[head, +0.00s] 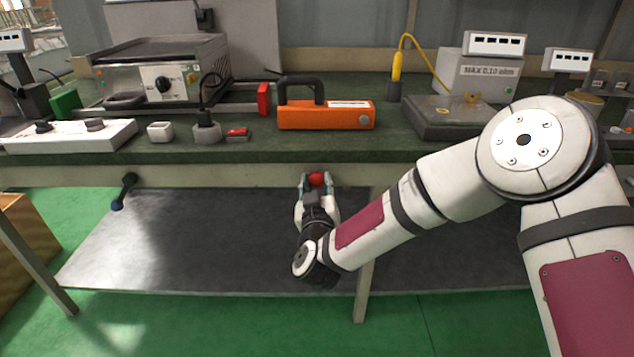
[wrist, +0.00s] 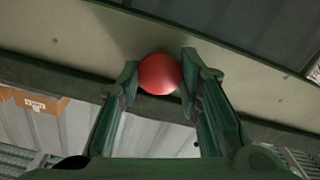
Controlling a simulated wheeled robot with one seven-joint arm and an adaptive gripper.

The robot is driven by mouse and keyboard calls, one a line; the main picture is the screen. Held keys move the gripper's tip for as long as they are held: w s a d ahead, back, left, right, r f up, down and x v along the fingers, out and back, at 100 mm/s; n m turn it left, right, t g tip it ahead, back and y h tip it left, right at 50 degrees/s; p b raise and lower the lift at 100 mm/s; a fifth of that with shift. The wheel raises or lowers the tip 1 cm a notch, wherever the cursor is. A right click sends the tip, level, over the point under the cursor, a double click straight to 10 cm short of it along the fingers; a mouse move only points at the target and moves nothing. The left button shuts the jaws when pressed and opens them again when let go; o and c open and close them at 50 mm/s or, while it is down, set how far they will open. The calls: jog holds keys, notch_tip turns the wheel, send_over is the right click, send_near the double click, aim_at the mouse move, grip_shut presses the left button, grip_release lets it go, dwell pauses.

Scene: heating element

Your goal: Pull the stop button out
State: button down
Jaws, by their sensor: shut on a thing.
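The stop button is a round red knob (head: 316,179) on the front edge of the workbench, below the orange tool. It also shows in the wrist view (wrist: 160,74), where it sits between the two fingertips against the bench's pale front board. My gripper (head: 317,183) is shut on the red knob, with a finger on its left and right sides; in the wrist view, the green fingers (wrist: 161,82) flank it. The knob's base is hidden, so I cannot tell how far out it stands.
The green bench top (head: 290,152) overhangs just above my gripper. An orange tool (head: 325,115), a grill-like heater (head: 160,65) and a white power strip (head: 65,136) stand on it. A bench leg (head: 361,290) is right of my gripper. A dark-blue handle (head: 124,191) hangs at the left.

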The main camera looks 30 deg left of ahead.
jog(key=shift+s, duration=0.15)
jog(key=c, duration=1.1)
grip_release()
jog(key=shift+d, duration=0.1)
jog(key=v, duration=1.2)
